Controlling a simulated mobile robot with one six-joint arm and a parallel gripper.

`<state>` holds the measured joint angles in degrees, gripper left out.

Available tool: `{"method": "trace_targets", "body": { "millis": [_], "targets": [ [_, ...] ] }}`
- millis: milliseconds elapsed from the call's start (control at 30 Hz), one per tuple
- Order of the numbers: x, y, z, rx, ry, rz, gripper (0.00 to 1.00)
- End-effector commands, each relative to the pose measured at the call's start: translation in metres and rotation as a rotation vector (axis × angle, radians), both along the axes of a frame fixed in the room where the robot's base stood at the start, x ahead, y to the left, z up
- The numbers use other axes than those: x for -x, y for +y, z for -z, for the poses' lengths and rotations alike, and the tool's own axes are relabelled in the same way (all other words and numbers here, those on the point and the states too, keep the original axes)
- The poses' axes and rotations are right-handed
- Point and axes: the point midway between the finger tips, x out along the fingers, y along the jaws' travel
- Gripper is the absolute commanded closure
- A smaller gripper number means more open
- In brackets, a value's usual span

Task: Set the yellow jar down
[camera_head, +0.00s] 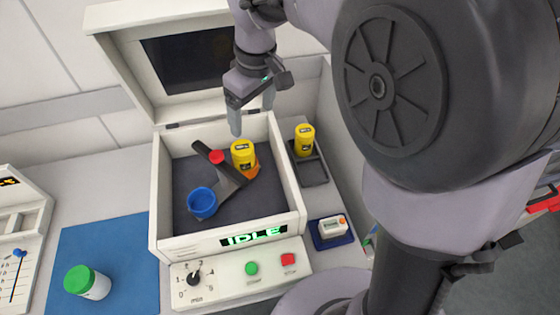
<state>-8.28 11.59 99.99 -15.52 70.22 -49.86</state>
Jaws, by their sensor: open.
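A yellow jar (243,154) stands inside the open white machine, at the back right of a dark rotor (233,181) with a red hub and a blue cup. A second yellow jar (305,140) stands in a dark tray (312,171) on the bench to the right of the machine. I cannot tell which of the two the task means. My gripper (252,116) is open and empty, pointing down above the jar in the machine and apart from it. The jar's lower part is partly hidden by the rotor and an orange holder.
The machine's raised lid (118,62) stands behind my gripper. Its front panel (240,268) has a knob, buttons and a lit "IDLE" display. A small timer (331,228) sits at right.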

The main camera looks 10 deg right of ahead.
Motion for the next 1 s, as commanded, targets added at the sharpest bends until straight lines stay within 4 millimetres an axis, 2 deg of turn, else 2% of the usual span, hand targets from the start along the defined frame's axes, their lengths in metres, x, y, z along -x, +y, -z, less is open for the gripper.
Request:
{"method": "trace_targets", "body": {
  "millis": [33,67,100,167,200,300,400,533,1000],
  "targets": [
    [0.029,-0.010,-0.021,-0.038,-0.039,0.117,0.19],
    [0.048,-0.015,-0.031,-0.066,-0.062,0.199,0.19],
    [0.073,-0.020,-0.040,-0.106,-0.087,0.308,0.19],
    [0.110,-0.027,-0.047,-0.169,-0.124,0.468,0.19],
    [0.132,-0.031,-0.048,-0.212,-0.144,0.568,0.19],
    [0.177,-0.037,-0.041,-0.310,-0.185,0.773,0.19],
    [0.204,-0.039,-0.031,-0.379,-0.205,0.906,0.19],
    [0.216,-0.040,-0.023,-0.416,-0.213,0.977,0.19],
    [0.216,-0.040,-0.023,-0.417,-0.212,0.978,0.19]
  ]
}}
